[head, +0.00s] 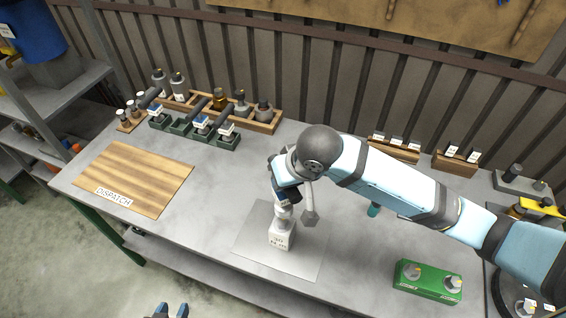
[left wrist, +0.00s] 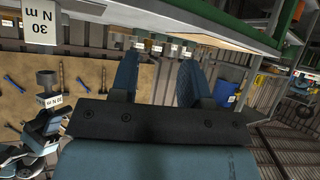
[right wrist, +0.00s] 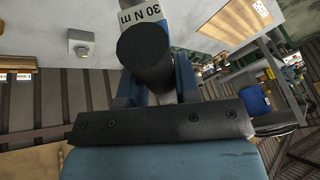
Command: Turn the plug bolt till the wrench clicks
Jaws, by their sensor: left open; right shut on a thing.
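In the head view a white block (head: 281,240) marked 30 N m stands on a pale mat. My right gripper (head: 284,193) is above it, largely hidden by my own wrist. In the right wrist view my right gripper (right wrist: 157,88) is shut on a grey, dark-ended cylinder, apparently the same wrench (right wrist: 146,47). I cannot make out the plug bolt. My left gripper (head: 171,311) is open and empty at the bottom edge; its fingers also show in the left wrist view (left wrist: 160,82).
The pale mat (head: 253,222) lies on the grey table (head: 210,190). A green tray (head: 428,285) with two fittings is at the front right. A wooden dispatch board (head: 140,175) is at the left; racks of bottles (head: 262,118) stand at the back.

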